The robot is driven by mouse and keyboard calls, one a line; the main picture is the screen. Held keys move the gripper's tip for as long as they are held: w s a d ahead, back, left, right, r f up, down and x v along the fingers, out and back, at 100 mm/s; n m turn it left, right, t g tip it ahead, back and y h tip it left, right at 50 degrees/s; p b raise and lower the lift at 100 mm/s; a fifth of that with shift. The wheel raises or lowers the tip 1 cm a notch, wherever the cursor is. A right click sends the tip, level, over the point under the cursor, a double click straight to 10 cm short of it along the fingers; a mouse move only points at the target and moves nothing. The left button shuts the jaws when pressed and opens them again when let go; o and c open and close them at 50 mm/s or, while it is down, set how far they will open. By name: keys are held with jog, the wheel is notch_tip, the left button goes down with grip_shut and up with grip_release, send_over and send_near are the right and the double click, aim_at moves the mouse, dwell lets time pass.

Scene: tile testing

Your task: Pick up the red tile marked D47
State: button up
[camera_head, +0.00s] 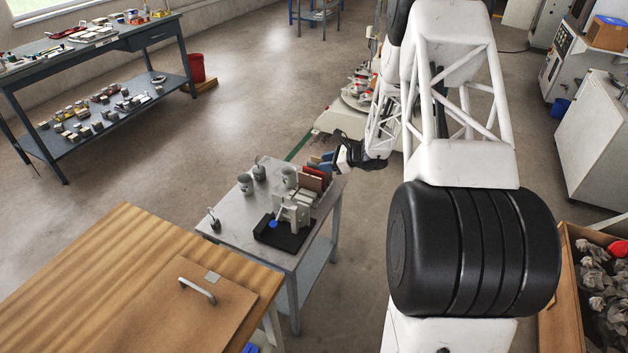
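Several upright tiles stand at the far right corner of a small grey table (238,223). One is red (319,174), with a brown one (310,183) in front of it and blue ones (318,163) behind it. The tiles are too small to read any marking, so I cannot tell whether the red one is D47. My gripper (340,158), dark, is at the right end of the tiles, close to the blue ones. I cannot tell whether it touches any tile, or whether it is open or shut.
A wooden bench (120,265) is at the front left. A crate (562,300) is at the right. The floor left of the small table is clear.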

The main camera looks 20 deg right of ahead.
aim_at(318, 172)
jog(key=w+d+f+m+t, duration=0.1)
jog(key=w+d+f+m, duration=0.1)
jog(key=f, duration=0.5)
jog(key=d+m, duration=0.1)
jog(key=d, duration=0.1)
jog(key=shift+w+d+t+h, duration=0.15)
jog(key=shift+d+t+h, duration=0.15)
jog(key=shift+d+t, duration=0.1)
jog(key=shift+a+f, duration=0.1)
jog(key=shift+f, duration=0.05)
jog(key=shift+x, duration=1.25)
jog(key=shift+w, duration=0.1)
jog(key=shift+x, duration=2.5)
jog(key=shift+c, duration=0.3)
grip_shut()
